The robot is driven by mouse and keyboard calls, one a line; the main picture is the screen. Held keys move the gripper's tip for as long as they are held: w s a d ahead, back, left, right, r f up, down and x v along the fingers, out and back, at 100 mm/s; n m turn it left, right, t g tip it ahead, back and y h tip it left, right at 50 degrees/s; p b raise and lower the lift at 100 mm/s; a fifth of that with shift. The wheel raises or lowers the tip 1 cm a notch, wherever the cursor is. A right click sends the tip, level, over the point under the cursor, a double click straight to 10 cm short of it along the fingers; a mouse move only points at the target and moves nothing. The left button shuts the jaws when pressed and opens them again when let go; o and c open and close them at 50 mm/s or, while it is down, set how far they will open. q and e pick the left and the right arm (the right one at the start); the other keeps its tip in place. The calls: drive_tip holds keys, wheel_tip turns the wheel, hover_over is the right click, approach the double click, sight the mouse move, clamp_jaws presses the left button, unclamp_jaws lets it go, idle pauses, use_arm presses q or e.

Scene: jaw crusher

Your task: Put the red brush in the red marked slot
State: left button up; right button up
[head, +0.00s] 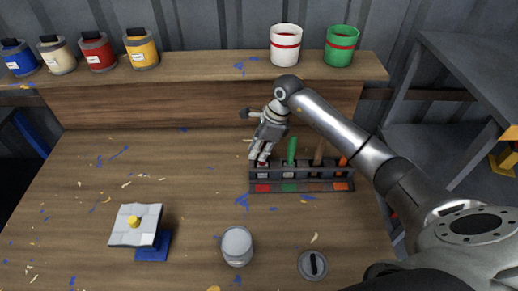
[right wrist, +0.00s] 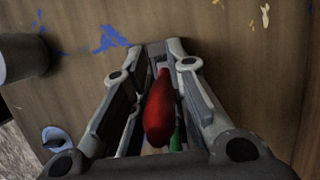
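The red brush (right wrist: 160,112) stands between the two fingers of my right gripper (right wrist: 157,47) in the right wrist view, its red handle pointing toward the camera. In the head view my right gripper (head: 260,154) points down at the left end of a dark brush rack (head: 302,186). The red marked slot (head: 263,188) is the leftmost one, right below the fingertips. The brush's lower end is hidden, and I cannot tell whether the fingers press on it. My left gripper is not in view.
The rack also holds a green brush (head: 292,150), a brown brush (head: 319,152) and an orange brush (head: 343,160). A grey can (head: 237,247) and a lid (head: 313,265) stand in front. Paint cans line the shelf (head: 200,68) behind.

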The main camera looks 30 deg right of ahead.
drive_tip(key=o, duration=0.5)
drive_tip(key=shift+r, duration=0.1)
drive_tip(key=shift+r, duration=0.2)
drive_tip(key=b+v, duration=0.2)
drive_tip(key=v, duration=0.9)
drive_tip(key=shift+d+r, duration=0.15)
drive_tip(key=shift+r, duration=0.15)
